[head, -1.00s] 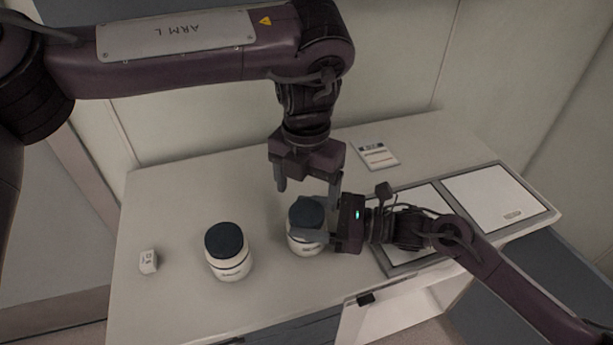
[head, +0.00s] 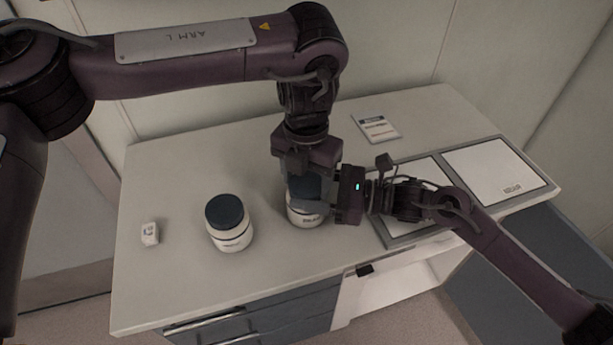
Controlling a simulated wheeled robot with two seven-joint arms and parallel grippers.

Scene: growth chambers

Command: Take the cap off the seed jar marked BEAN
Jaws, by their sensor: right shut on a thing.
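Two white jars with dark blue caps stand upright on the bench. The right-hand jar (head: 304,218) has its cap (head: 309,188) on, partly hidden by both grippers. The left-hand jar (head: 233,238) is also capped and stands apart. The labels are too small for me to read with certainty. My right gripper (head: 312,207) comes in from the right and is shut on the right-hand jar. My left gripper (head: 308,183) points down over the same jar, its fingers apart on either side of the cap; whether they touch it is unclear.
A small white block (head: 150,233) lies at the left of the bench (head: 170,280). A printed card (head: 376,128) lies at the back. Two grey-framed white panels, one of them the right panel (head: 495,170), are at the right. The bench front left is clear.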

